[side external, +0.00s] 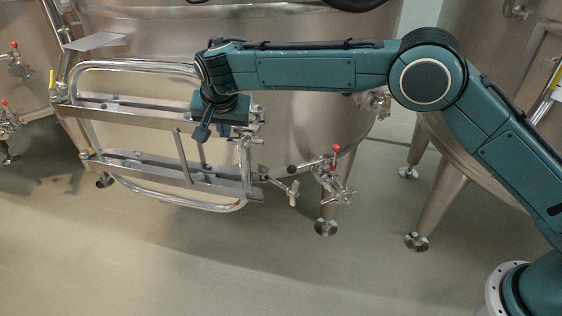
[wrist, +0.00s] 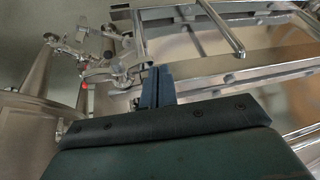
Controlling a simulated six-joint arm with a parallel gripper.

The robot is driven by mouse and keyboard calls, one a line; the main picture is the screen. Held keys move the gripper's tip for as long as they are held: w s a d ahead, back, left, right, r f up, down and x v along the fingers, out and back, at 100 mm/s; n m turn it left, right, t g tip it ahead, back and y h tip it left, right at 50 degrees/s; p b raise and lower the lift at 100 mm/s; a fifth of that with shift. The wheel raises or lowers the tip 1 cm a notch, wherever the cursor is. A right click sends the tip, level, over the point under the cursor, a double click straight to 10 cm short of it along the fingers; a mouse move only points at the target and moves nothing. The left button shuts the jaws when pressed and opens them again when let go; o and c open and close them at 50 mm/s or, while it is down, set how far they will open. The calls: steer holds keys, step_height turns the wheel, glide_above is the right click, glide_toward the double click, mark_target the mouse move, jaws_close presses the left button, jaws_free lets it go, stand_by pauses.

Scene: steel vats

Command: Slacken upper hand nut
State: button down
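The upper hand nut (side external: 257,116) is a small metal fitting at the right end of the upper bar of the vat's door frame in the side external view. My gripper (side external: 243,138) is beside that end, with its teal body in front of the bar. Its dark blue fingers (wrist: 158,82) show close together in the wrist view, near the bar end. Their tips and whatever lies between them cannot be made out. The lower hand nut (side external: 293,193) hangs from a swing bolt at the lower bar's right end.
The door frame (side external: 150,66) is a bent tube with two cross bars. A red-tipped valve (side external: 336,150) stands right of the lower bar; it also shows in the wrist view (wrist: 84,86). Another vat (side external: 470,160) is at the right. The floor in front is clear.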

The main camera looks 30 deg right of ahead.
steer(key=shift+w+f+g+h, duration=0.1)
steer(key=shift+f+g+h, duration=0.2)
steer(key=shift+g, duration=0.1)
stand_by(0.3)
steer(key=shift+a+r, duration=0.1)
steer(key=shift+r, duration=0.05)
steer(key=s+a+r, duration=0.2)
steer(key=s+a, duration=0.1)
steer(key=s, duration=0.3)
steer(key=s+a+r, duration=0.2)
steer(key=s+a, duration=0.1)
steer(key=s, duration=0.3)
steer(key=shift+s+r, duration=0.2)
steer(key=shift+s, duration=0.1)
stand_by(1.0)
